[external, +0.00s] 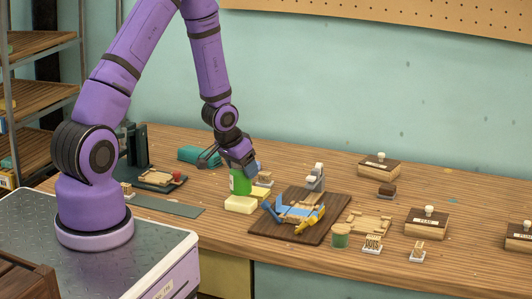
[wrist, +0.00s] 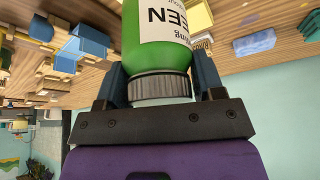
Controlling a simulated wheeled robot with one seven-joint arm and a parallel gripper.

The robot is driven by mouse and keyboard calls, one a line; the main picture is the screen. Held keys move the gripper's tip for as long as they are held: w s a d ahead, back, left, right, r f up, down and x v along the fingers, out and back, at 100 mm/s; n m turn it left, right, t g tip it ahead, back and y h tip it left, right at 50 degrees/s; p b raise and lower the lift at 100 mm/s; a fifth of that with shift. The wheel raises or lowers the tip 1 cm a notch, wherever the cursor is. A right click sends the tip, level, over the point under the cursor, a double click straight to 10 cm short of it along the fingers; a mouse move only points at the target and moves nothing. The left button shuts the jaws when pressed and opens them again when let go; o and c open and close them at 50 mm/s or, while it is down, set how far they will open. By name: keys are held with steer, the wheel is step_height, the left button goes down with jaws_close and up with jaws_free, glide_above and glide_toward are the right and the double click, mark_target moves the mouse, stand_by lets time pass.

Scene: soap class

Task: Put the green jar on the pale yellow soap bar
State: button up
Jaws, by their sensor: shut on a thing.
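The green jar (external: 238,184) has a white label with dark letters. My gripper (external: 246,170) is shut on it; in the wrist view the blue fingers (wrist: 160,78) lie on either side of the jar (wrist: 160,50) near its dark ribbed collar. The pale yellow soap bar (external: 240,205) lies on the table directly below the jar. The jar's lower end appears at or just above the bar's top; I cannot tell whether they touch. The jar looks about upright.
A second yellow bar (external: 260,193) lies just behind. A dark board (external: 262,226) with blue and yellow tools stands close on the right. A smaller green container (external: 341,236) and several stamps are farther right. A teal block (external: 197,155) lies behind left. The front table strip is clear.

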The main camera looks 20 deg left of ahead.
steer(key=shift+f, duration=1.1)
steer(key=shift+f, duration=0.1)
steer(key=o, duration=1)
steer(key=shift+o, duration=0.2)
steer(key=s+a+r+n+y, duration=0.1)
steer(key=s+a+r, duration=0.3)
steer(key=r, duration=0.6)
steer(key=s+a+r+n+y, duration=0.1)
steer(key=s+a+r, duration=0.25)
steer(key=r, duration=0.65)
steer(key=s+a+r+n+y, duration=0.1)
steer(key=s+a+r, duration=0.35)
steer(key=r, duration=0.55)
steer(key=s+a+r+n, duration=0.1)
steer(key=s+r, duration=0.3)
steer(key=s, duration=0.4)
steer(key=s+a+r+n, duration=0.1)
steer(key=s+r, duration=0.4)
steer(key=s, duration=0.4)
steer(key=shift+a+r+t+h, duration=0.2)
steer(key=shift+r+t+h, duration=0.1)
steer(key=shift+t+h, duration=0.1)
